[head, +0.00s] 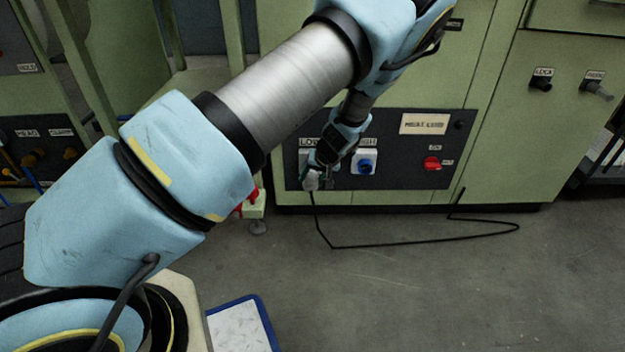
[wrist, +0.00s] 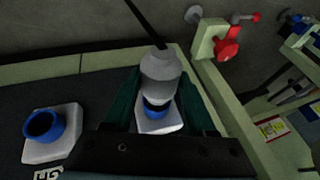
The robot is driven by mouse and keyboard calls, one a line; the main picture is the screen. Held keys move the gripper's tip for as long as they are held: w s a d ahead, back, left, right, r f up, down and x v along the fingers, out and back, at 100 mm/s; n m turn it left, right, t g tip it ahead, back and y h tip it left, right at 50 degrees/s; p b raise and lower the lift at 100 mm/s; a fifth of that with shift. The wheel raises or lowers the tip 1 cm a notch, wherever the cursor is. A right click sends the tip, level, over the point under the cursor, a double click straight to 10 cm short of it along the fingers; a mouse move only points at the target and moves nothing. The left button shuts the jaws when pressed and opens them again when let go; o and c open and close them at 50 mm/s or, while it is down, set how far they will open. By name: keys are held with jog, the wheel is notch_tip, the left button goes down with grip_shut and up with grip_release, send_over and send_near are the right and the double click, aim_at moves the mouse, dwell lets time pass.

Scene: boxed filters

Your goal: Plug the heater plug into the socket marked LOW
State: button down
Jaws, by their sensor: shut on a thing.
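My gripper (head: 315,172) is shut on the heater plug (head: 311,181), a pale grey body with a black cable, low in front of the dark panel. In the wrist view the plug (wrist: 160,74) sits between the two green fingers of my gripper (wrist: 160,88). The LOW socket (wrist: 155,125), white with a blue ring, shows directly behind the plug and is partly covered by it. I cannot tell whether the plug touches or enters it. In the head view my gripper hides most of that socket. The HIGH socket (head: 364,162) is to the right and empty.
The black cable (head: 420,241) loops over the floor back to the cabinet. A red knob (head: 432,163) is right of the sockets on the panel. A red-handled valve (wrist: 228,43) on a green post shows close by in the wrist view. The floor in front is mostly clear.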

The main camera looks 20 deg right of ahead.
aim_at(312, 171)
jog(key=shift+w+d, duration=0.35)
jog(key=shift+w, duration=0.4)
jog(key=shift+w+d, duration=0.3)
jog(key=shift+w, duration=0.45)
jog(key=shift+c, duration=0.7)
grip_release()
jog(key=p+v, duration=0.3)
jog(key=v, duration=0.7)
jog(key=shift+s+r, duration=0.2)
jog(key=shift+r, duration=0.15)
